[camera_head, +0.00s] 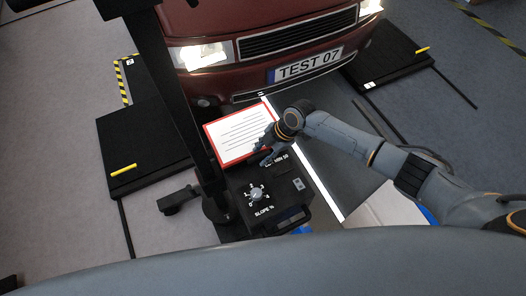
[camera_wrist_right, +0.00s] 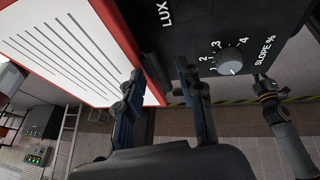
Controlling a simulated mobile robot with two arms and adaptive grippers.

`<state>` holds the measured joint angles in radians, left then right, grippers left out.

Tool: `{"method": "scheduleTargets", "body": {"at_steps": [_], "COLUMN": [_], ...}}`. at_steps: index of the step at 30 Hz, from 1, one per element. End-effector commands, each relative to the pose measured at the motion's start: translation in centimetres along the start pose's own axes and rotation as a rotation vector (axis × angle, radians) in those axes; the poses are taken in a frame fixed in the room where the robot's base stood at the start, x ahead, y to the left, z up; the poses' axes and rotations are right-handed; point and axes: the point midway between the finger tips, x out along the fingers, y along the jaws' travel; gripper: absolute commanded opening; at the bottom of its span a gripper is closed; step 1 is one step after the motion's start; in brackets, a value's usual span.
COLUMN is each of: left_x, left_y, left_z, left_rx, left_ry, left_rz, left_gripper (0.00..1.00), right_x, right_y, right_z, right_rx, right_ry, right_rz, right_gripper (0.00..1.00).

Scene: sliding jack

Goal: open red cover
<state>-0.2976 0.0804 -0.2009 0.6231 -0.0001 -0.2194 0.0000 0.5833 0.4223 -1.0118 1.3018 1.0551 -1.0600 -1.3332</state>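The red cover (camera_head: 238,136) is a flat panel with a white lined face, closed or nearly flat on the black tester box (camera_head: 290,187). In the right wrist view, its red edge (camera_wrist_right: 143,62) runs beside the box's dial panel. My right gripper (camera_head: 264,155) is at the cover's right edge.
A dark column (camera_head: 175,90) rises left of the cover. The slope dial (camera_head: 256,195) is on the box near the gripper. A red car (camera_head: 260,35) with lit headlights stands behind. Black ramps (camera_head: 140,140) lie on the floor.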

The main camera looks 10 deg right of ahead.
Motion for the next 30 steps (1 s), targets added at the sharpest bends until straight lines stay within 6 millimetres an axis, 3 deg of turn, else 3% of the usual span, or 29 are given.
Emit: {"method": "scheduleTargets", "body": {"at_steps": [2,7,20,30], "left_x": [0.0,0.0,0.0,0.4], "left_y": [0.1,0.1,0.1,0.1], "left_z": [0.4,0.6,0.6,0.5], "left_rx": [0.0,0.0,-0.001,-0.001], "left_ry": [-0.006,-0.01,-0.009,-0.007], "left_rz": [0.001,0.001,0.001,0.0], "left_gripper": [0.0,0.0,0.0,0.0], "right_x": [0.0,0.0,-0.5,-3.7], "right_y": [0.0,0.0,0.3,2.5], "right_z": [0.0,0.0,-0.1,-1.5], "right_rx": [0.0,0.0,0.008,0.079], "right_ry": [0.0,0.0,-0.001,-0.001], "right_rz": [0.0,0.0,-0.018,-0.188], "right_gripper": [0.33,0.0,0.0,0.0]}}
